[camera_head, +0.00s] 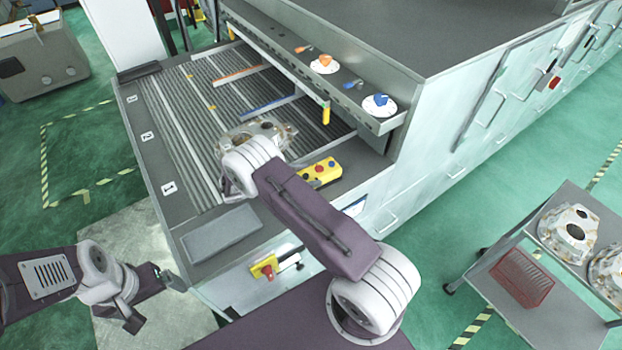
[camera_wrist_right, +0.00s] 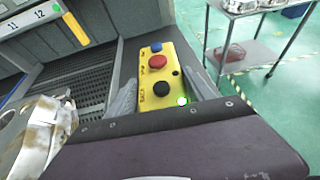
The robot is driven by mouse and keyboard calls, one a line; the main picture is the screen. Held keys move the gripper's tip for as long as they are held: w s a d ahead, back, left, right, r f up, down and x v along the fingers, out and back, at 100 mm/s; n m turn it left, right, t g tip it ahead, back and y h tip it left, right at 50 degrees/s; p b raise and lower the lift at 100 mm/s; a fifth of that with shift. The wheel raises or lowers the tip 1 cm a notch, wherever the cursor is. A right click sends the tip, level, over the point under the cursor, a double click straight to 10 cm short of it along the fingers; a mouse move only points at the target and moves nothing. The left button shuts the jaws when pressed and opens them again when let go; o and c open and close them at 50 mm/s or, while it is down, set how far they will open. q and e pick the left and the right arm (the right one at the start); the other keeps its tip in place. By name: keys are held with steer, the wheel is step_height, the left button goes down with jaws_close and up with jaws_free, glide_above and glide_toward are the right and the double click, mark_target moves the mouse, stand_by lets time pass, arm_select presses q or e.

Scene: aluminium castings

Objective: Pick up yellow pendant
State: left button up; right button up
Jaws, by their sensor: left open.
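The yellow pendant (camera_head: 322,172) is a small box with red, blue and black buttons. It is at the front right of the machine's infeed, just right of my right wrist. In the right wrist view the pendant (camera_wrist_right: 160,72) appears between the two grey fingers of my right gripper (camera_wrist_right: 160,85), which are spread apart. I cannot tell whether they touch its sides. In the head view my right arm hides these fingers. My left gripper (camera_head: 146,299) is open and empty at the lower left, away from the pendant.
A metal casting (camera_head: 270,131) lies on the slatted bed beside my right wrist; it also shows in the right wrist view (camera_wrist_right: 38,130). A shelf with orange and blue parts (camera_head: 325,63) overhangs the bed. A cart (camera_head: 517,312) with castings and a red basket stands right.

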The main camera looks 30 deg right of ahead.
steer(key=shift+d, duration=0.2)
jaws_close()
steer(key=shift+r, duration=0.2)
step_height(320, 180, up, 9)
steer(key=b, duration=0.3)
steer(key=shift+r, duration=0.35)
